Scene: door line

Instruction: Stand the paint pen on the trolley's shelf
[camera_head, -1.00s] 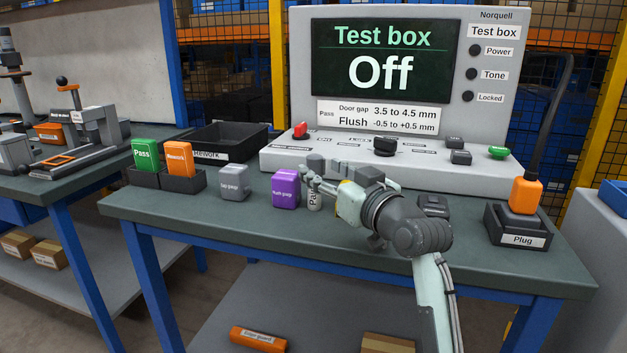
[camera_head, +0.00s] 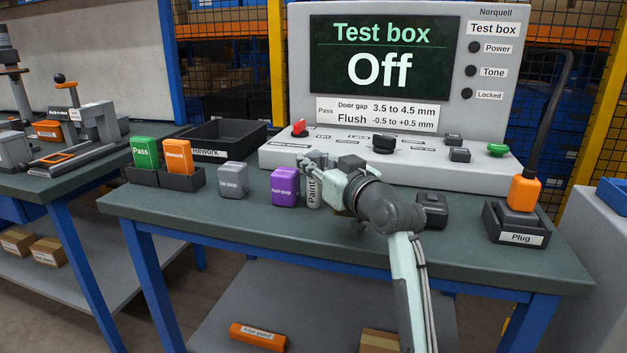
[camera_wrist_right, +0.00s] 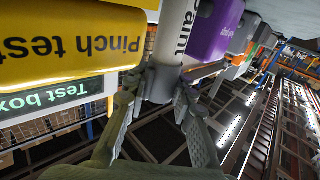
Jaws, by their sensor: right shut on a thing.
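In the right wrist view the paint pen (camera_wrist_right: 172,45) shows between the fingertips (camera_wrist_right: 158,92). I cannot tell whether its base touches the bench. My left gripper is not in view. I cannot make out the trolley or its shelf in these frames.
A yellow pinch test block (camera_wrist_right: 70,45) is close beside the pen. The test box (camera_head: 280,158) stands behind. A grey gauge block (camera_head: 233,181) and a dark block (camera_head: 431,210) sit on the bench (camera_head: 400,255). The plug holder (camera_head: 515,235) is at the right.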

